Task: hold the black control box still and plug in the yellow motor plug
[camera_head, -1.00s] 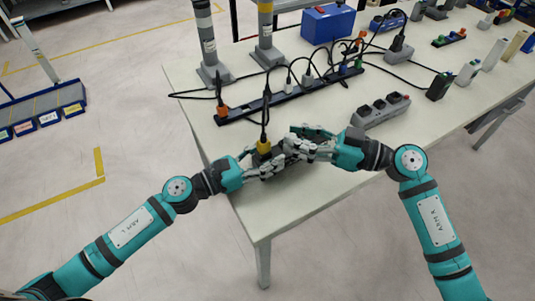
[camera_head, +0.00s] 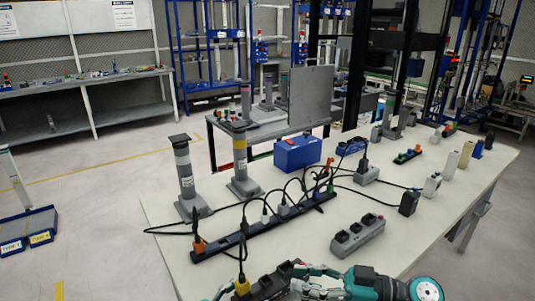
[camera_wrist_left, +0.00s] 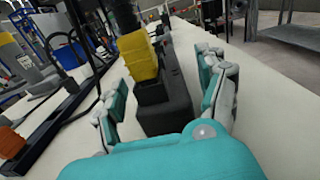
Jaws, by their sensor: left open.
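The black control box (camera_head: 272,284) lies near the table's front edge, cut by the bottom of the head view. It is a long dark block in the left wrist view (camera_wrist_left: 176,98). The yellow motor plug (camera_head: 242,287) stands at the box's left end with its cable rising. In the left wrist view the plug (camera_wrist_left: 138,56) is upright at a socket of the box; I cannot tell how deep it sits. My left gripper (camera_wrist_left: 163,75) is open, with fingers on both sides of the box and plug. My right gripper (camera_head: 312,281) is at the box's right end; its grip is unclear.
A black power strip (camera_head: 262,228) with several plugs and cables lies behind the box. A grey socket block (camera_head: 357,236) stands to the right. Two grey posts (camera_head: 186,180) and a blue case (camera_head: 297,153) stand farther back. The table's front left is clear.

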